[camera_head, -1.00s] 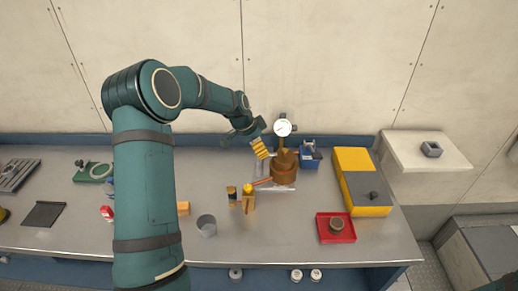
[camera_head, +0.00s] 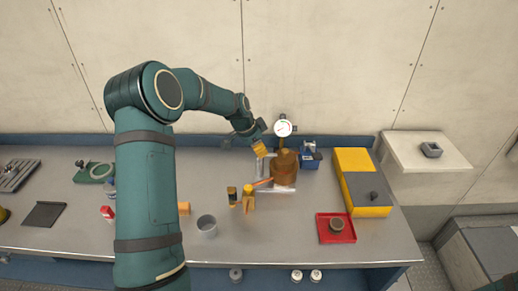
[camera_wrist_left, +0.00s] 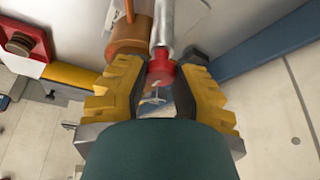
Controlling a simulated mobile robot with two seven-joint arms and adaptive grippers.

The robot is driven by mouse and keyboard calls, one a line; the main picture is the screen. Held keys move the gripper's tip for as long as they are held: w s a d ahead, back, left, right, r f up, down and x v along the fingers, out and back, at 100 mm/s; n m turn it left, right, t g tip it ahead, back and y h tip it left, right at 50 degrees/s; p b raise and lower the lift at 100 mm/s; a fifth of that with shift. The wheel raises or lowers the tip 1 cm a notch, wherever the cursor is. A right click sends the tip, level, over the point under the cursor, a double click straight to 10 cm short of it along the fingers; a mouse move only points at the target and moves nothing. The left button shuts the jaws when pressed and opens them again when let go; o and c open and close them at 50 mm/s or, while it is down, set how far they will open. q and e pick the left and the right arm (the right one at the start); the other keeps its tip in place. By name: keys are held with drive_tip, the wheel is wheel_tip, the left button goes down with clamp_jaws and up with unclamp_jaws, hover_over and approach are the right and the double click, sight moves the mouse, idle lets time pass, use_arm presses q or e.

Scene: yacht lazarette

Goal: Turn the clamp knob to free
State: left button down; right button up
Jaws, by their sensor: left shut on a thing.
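A dial gauge (camera_head: 282,128) with a white face stands above a brown-orange cylindrical body (camera_head: 284,172) on the bench. My left gripper (camera_head: 261,149), with yellow finger pads, is at the left of this assembly, just below the dial. In the left wrist view, my left gripper (camera_wrist_left: 160,76) has its fingers on both sides of a red knob (camera_wrist_left: 160,70) and is shut on it. The knob sits at the end of a silver rod (camera_wrist_left: 163,22), beside the orange cylinder (camera_wrist_left: 127,42). The fingers partly hide the knob's sides. My right gripper is not in view.
An orange lever (camera_head: 263,182) sticks out left of the body. Small yellow-and-black items (camera_head: 248,199) and a grey cup (camera_head: 207,226) stand in front. A blue box (camera_head: 310,158), yellow-and-grey case (camera_head: 365,190) and red tray (camera_head: 325,234) lie to the right. The wall is close behind.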

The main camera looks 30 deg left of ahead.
use_arm(q)
drive_tip(key=shift+f+n, duration=0.1)
drive_tip(key=shift+n, duration=0.2)
drive_tip(key=n, duration=0.1)
drive_tip(key=n+y+b, duration=0.1)
drive_tip(key=shift+d+n+t, duration=0.2)
drive_tip(key=shift+n+t, duration=0.1)
drive_tip(key=n+y, duration=0.1)
drive_tip(key=n, duration=0.2)
drive_tip(key=shift+n, duration=0.3)
drive_tip(key=n+y, duration=0.1)
drive_tip(key=n, duration=0.1)
drive_tip(key=shift+d+n+y+p, duration=0.15)
drive_tip(key=shift+n+y+p, duration=0.15)
drive_tip(key=shift+n+p, duration=0.1)
drive_tip(key=n+y+p, duration=0.1)
drive_tip(key=n, duration=0.2)
drive_tip(key=shift+n, duration=0.3)
drive_tip(key=n+g+p, duration=0.1)
drive_tip(key=n, duration=0.1)
drive_tip(key=n+y+p, duration=0.1)
drive_tip(key=n, duration=0.1)
drive_tip(key=shift+n+g+y, duration=0.3)
drive_tip(key=shift+g, duration=0.1)
